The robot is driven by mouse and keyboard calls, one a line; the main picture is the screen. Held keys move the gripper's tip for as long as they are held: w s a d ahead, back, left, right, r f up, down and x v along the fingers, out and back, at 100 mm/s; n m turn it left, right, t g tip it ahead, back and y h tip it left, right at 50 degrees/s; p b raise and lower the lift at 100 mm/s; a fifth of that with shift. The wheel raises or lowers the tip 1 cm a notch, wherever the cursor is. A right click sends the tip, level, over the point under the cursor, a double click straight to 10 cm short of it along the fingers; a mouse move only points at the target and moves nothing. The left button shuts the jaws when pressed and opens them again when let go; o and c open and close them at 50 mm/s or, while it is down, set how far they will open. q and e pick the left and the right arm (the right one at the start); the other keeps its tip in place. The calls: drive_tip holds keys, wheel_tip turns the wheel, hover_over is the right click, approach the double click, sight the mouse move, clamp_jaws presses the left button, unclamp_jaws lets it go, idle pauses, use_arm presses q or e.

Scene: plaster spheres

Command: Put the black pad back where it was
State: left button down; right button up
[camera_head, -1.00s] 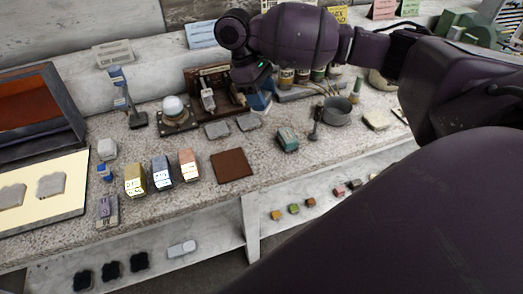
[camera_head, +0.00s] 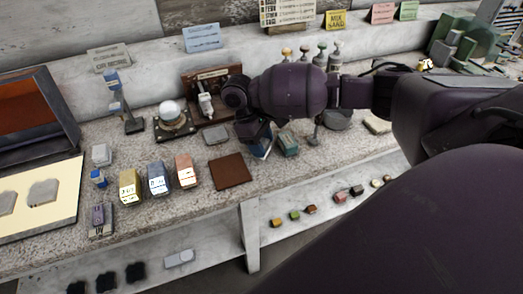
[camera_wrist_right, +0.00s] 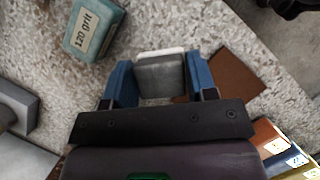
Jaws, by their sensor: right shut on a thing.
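My right gripper (camera_head: 261,148) is low over the worktop, just left of the green block and behind the brown square. In the right wrist view its blue fingers (camera_wrist_right: 160,78) are shut on a dark grey pad (camera_wrist_right: 161,76) with a whitish far edge. The held pad is hidden in the head view. Three black pads lie in a row on the lower shelf at the left: one (camera_head: 76,287), a second (camera_head: 106,281) and a third (camera_head: 135,271). My left gripper is not in view.
The green block marked "120 grit" (camera_wrist_right: 95,28) is close to the gripper. A brown square (camera_head: 231,171) lies in front, with three coloured blocks (camera_head: 157,179) to its left.

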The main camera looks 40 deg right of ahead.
wheel_tip(320, 180, down, 3)
drive_tip(key=shift+r, duration=0.1)
drive_tip(key=shift+f, duration=0.2)
drive_tip(key=o, duration=0.8)
drive_tip(key=shift+r, duration=0.1)
drive_tip(key=p+v, duration=0.1)
drive_tip(key=v, duration=1.1)
drive_tip(key=shift+s+r, duration=0.1)
